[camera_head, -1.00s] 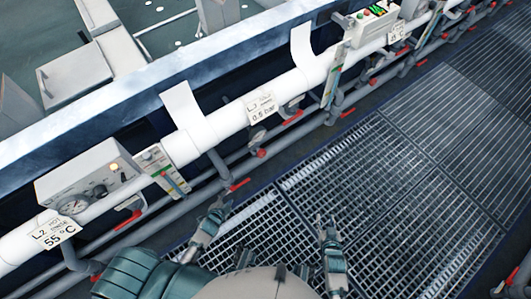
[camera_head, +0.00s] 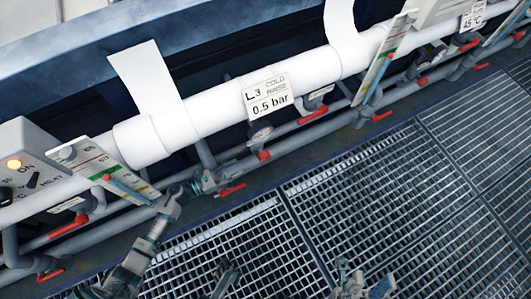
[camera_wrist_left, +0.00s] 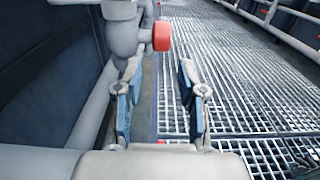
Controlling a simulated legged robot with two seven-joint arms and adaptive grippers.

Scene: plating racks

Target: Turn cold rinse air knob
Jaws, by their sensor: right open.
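The cold rinse label (camera_head: 267,95), reading L3 and 0.5 bar, hangs on the white pipe. Below it a short red knob (camera_head: 263,155) sits on the grey lower pipework. My left gripper (camera_head: 218,180) is to the left of this knob, beside the lower pipe, apart from it. In the left wrist view a red knob (camera_wrist_left: 162,36) on a grey fitting shows beyond the parted blue fingers of my left gripper (camera_wrist_left: 158,82), with nothing between them. My right gripper (camera_head: 362,281) is low in the head view, over the grating, away from the pipes.
Red lever handles (camera_head: 312,117) line the pipes, one (camera_head: 232,190) close to my left gripper. A control box (camera_head: 25,160) with a lit lamp and a striped gauge plate (camera_head: 105,170) stand at left. The metal grating (camera_head: 350,190) is open floor.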

